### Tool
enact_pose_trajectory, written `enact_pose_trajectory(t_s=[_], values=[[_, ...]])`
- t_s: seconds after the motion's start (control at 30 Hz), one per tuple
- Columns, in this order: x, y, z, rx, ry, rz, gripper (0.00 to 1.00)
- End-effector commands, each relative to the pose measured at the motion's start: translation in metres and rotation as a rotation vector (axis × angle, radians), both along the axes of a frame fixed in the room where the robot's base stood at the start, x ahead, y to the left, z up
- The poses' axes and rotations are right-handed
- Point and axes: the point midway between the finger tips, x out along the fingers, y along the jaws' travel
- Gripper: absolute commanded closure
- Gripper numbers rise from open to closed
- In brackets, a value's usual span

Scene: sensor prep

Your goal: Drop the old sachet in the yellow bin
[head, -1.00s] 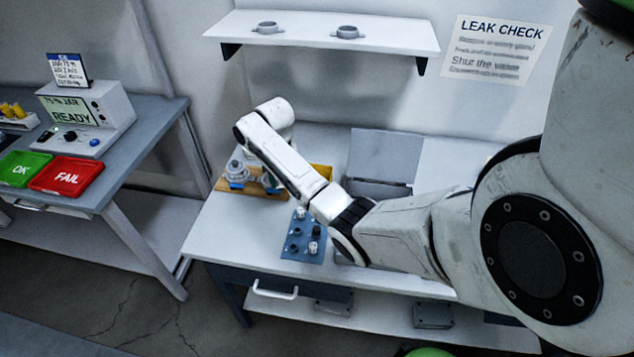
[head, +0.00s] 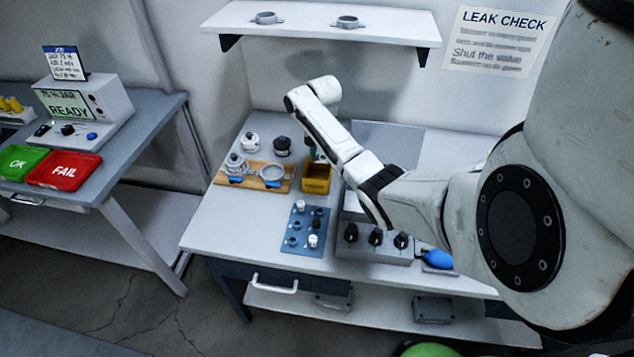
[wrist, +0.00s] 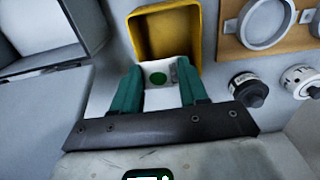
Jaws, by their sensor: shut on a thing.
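The yellow bin (head: 317,187) stands on the bench, right of the wooden board. In the wrist view its open mouth (wrist: 194,35) lies beyond my fingertips. My gripper (wrist: 160,70) has teal fingers shut on a white sachet (wrist: 155,98) with a green dot. The sachet overlaps the near part of the bin in that view. In the head view my gripper (head: 311,149) points down over the back of the bin, and the sachet cannot be made out. The exact height above the bin is unclear.
A wooden board (head: 284,186) with ring clamps sits left of the bin, with dark and white round parts behind it. A blue plate (head: 300,241) with small fittings and a grey box with black knobs (head: 375,237) lie in front. A shelf (head: 320,22) hangs above.

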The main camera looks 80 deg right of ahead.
Motion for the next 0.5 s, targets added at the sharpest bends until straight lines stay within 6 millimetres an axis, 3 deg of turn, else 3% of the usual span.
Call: enact_pose_trajectory(t_s=[0.13,0.5], values=[[-0.0005,-0.0008,-0.0154,-0.002,0.001,-0.001,0.85],[0.0001,-0.0004,-0.0187,-0.001,0.0,0.0,0.85]])
